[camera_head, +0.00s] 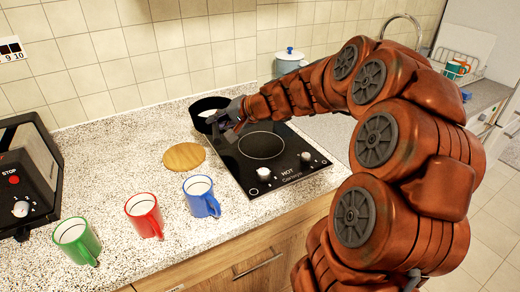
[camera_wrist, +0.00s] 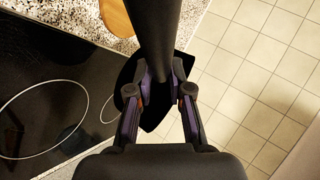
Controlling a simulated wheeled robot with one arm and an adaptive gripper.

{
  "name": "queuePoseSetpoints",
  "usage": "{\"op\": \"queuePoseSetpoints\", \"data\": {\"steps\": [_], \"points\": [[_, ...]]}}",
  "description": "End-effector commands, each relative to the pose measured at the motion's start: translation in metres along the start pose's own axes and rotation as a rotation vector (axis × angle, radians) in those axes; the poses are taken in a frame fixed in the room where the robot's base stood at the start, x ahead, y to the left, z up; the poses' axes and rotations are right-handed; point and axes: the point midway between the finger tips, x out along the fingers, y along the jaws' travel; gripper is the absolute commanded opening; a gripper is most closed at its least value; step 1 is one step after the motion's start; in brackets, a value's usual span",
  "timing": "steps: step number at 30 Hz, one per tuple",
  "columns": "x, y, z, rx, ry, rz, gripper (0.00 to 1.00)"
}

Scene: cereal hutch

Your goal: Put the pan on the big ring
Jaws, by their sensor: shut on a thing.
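The dark pan (camera_head: 208,103) is at the far left corner of the hob (camera_head: 243,174) in the head view, with something pale inside it. My gripper (camera_head: 226,119) is at its right side. In the wrist view, my gripper (camera_wrist: 160,90) is shut on a dark shaft that looks like the pan's handle (camera_wrist: 157,35). I cannot tell whether the pan touches the surface below. The big ring (camera_head: 262,131) is bare, nearer the front than the pan; its outline shows at left in the wrist view (camera_wrist: 47,82). A smaller ring (camera_wrist: 104,110) is partly hidden.
A round wooden board (camera_head: 184,157) lies left of the hob. Blue (camera_head: 199,194), red (camera_head: 144,214) and green (camera_head: 76,238) mugs stand along the front counter. A black appliance (camera_head: 22,175) is at far left. A tiled wall (camera_head: 130,50) rises behind. A lidded pot (camera_head: 289,62) stands behind my arm.

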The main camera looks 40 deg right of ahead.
Motion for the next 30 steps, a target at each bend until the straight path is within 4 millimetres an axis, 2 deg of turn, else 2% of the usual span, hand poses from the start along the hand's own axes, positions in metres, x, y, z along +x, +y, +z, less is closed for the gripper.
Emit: {"op": "queuePoseSetpoints", "data": {"steps": [1, 8, 18, 24, 30], "points": [[-0.009, 0.009, 0.000, -0.009, -0.008, -0.005, 0.00], [-0.051, 0.040, 0.019, -0.064, -0.097, -0.030, 0.00], [-0.110, 0.087, 0.061, -0.138, -0.207, -0.059, 0.00], [-0.130, 0.103, 0.079, -0.160, -0.243, -0.068, 0.00], [-0.136, 0.108, 0.081, -0.167, -0.257, -0.071, 0.00]]}}
